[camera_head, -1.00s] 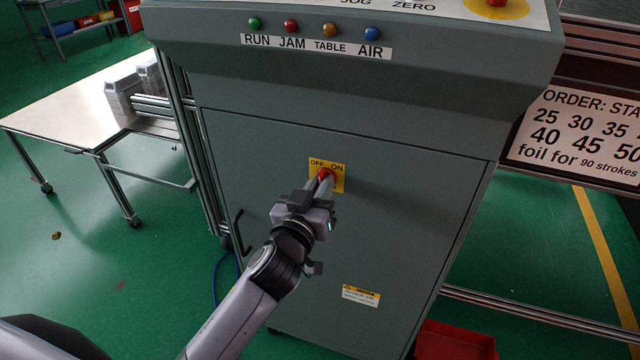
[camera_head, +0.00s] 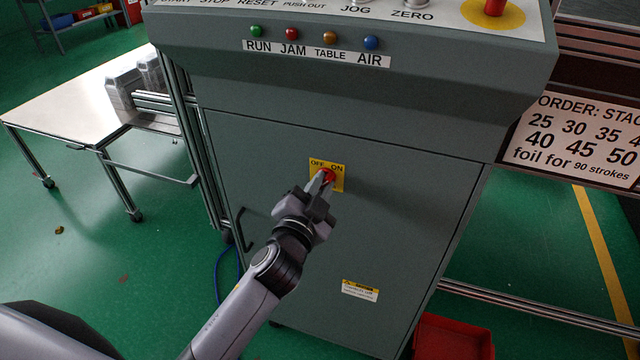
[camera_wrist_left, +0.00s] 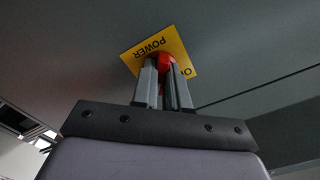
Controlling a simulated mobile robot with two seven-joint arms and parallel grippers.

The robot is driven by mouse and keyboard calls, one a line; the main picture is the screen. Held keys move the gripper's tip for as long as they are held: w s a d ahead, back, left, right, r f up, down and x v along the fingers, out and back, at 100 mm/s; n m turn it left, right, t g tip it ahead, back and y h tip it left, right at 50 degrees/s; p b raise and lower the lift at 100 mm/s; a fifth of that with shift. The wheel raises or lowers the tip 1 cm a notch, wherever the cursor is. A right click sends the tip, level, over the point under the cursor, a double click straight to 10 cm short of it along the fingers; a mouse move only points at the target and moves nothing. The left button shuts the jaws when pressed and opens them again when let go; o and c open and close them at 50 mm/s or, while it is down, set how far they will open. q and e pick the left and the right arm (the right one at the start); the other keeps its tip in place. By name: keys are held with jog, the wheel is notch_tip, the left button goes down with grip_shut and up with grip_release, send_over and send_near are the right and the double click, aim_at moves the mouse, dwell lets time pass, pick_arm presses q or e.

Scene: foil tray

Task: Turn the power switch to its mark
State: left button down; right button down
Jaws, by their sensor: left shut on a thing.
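The red power switch (camera_head: 329,174) sits on a yellow plate (camera_head: 339,183) marked OFF and ON, on the grey cabinet door. My left gripper (camera_head: 322,181) reaches up to it from the lower left and its fingers are closed on the switch. In the left wrist view the red switch (camera_wrist_left: 165,62) shows between the two finger ends (camera_wrist_left: 164,80), in front of the yellow plate (camera_wrist_left: 172,45), which reads POWER. The fingers hide part of the plate and most of the switch, so its exact angle against the mark cannot be told. My right gripper is not in view.
The cabinet's sloped console (camera_head: 350,90) overhangs the door, with several coloured lamps and a red button (camera_head: 495,6) above. A door handle (camera_head: 241,228) stands out at left. A table (camera_head: 75,95) is at far left, a red bin (camera_head: 453,338) at lower right.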

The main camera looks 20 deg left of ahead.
pick_arm(q)
jog(key=shift+r+m, duration=0.1)
jog(key=shift+m, duration=0.5)
jog(key=c, duration=1.1)
grip_release()
jog(key=shift+c, duration=0.2)
jog(key=s, duration=0.7)
jog(key=shift+a+b, duration=0.15)
jog(key=shift+b, duration=0.2)
